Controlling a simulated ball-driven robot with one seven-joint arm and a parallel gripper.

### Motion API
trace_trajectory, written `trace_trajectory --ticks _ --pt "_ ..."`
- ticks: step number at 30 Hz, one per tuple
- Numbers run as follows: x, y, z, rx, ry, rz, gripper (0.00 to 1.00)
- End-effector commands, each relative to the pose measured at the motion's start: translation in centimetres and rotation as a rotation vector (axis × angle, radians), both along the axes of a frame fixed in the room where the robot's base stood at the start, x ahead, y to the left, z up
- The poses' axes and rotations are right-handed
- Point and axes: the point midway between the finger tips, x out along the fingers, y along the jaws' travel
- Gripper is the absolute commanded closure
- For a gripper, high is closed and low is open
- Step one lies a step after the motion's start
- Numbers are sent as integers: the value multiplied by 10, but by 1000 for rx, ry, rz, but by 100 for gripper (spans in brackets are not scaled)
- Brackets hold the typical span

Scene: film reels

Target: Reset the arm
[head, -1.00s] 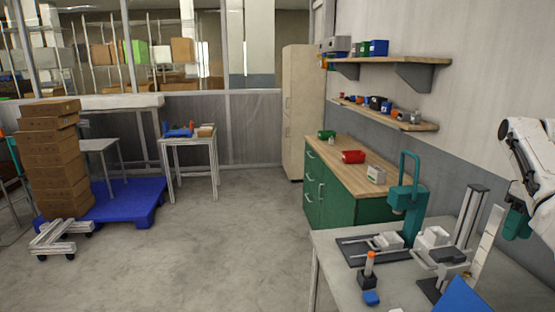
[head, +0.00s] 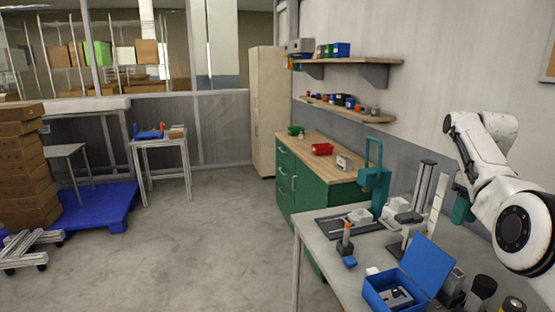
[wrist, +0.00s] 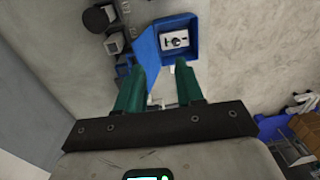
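My gripper (wrist: 160,68) shows in the wrist view with its two green fingers apart and nothing between them. In the head view my white arm is at the right, over the workbench (head: 325,257). The green part of my gripper (head: 461,208) shows there partly hidden behind the arm, above the bench. An open blue box (head: 375,299) with a raised lid stands on the bench and holds a grey-and-white device (head: 397,297). In the wrist view the blue box (wrist: 192,22) lies beyond the fingertips, apart from them.
A green press (head: 373,185) and a grey upright stand (head: 424,188) stand on the bench. Dark cylinders (head: 482,290) are at its front right. A green cabinet (head: 315,197) and wall shelves are behind. Open floor (head: 200,240) lies to the left.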

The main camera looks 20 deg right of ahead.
Motion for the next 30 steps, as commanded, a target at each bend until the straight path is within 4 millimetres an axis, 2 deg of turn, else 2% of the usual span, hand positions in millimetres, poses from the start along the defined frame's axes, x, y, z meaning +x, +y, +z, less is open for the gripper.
trace_trajectory --ticks 11,16,20,23,30 --pt "11 15 -44 -22 -21 -19 63" --pt "16 29 -75 -39 -37 -34 63" --pt "18 45 -108 -55 -56 -46 63" --pt "15 64 -141 -73 -77 -56 63" --pt "-8 123 -216 -116 -145 -74 63"
